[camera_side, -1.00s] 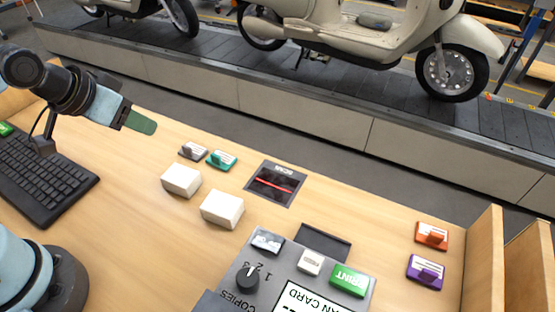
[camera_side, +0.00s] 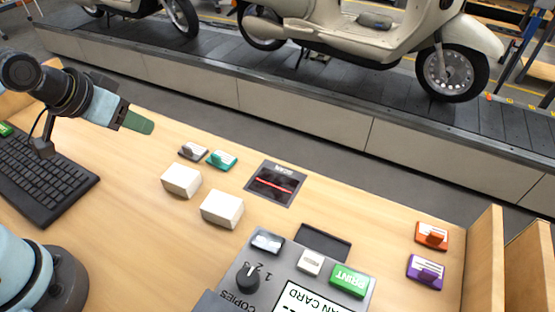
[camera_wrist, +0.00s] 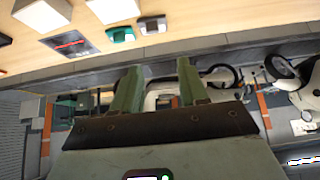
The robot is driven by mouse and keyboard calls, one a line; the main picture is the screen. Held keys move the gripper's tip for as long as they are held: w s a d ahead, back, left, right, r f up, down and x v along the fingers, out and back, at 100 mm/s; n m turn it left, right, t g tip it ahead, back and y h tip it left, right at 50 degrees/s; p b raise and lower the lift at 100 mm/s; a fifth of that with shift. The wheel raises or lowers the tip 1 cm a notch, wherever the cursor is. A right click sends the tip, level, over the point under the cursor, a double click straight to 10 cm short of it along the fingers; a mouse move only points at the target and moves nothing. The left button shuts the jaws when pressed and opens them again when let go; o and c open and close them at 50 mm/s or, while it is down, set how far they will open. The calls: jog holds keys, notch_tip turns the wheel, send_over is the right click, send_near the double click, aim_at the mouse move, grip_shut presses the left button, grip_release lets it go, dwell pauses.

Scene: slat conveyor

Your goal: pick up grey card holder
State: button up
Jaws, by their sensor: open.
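The grey card holder (camera_side: 193,151) lies on the wooden desk near its far edge, just left of a teal card holder (camera_side: 222,159). In the wrist view the grey holder (camera_wrist: 153,25) shows near the top, right of the teal one (camera_wrist: 121,35). My gripper (camera_side: 139,122) is raised above the far left part of the desk, left of the grey holder and apart from it. In the wrist view its two green fingers (camera_wrist: 158,82) are spread with nothing between them.
Two white blocks (camera_side: 181,181) (camera_side: 222,209) sit in front of the holders. A scanner plate (camera_side: 275,183) lies to their right. A print panel (camera_side: 330,291) is at the front. Orange (camera_side: 431,236) and purple (camera_side: 425,272) holders lie right. A keyboard (camera_side: 45,182) is left.

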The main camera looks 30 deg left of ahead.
jog(key=o, duration=0.6)
jog(key=shift+o, duration=0.2)
jog(key=m+g, duration=0.7)
jog(key=m, duration=1.1)
send_over(190, 142)
jog(key=s+d, duration=0.2)
jog(key=s, duration=0.1)
jog(key=f, duration=0.8)
jog(key=shift+w+d+f, duration=0.15)
jog(key=shift+w, duration=0.1)
jog(key=f, duration=0.4)
jog(key=shift+w, duration=0.3)
jog(key=shift+f, duration=0.7)
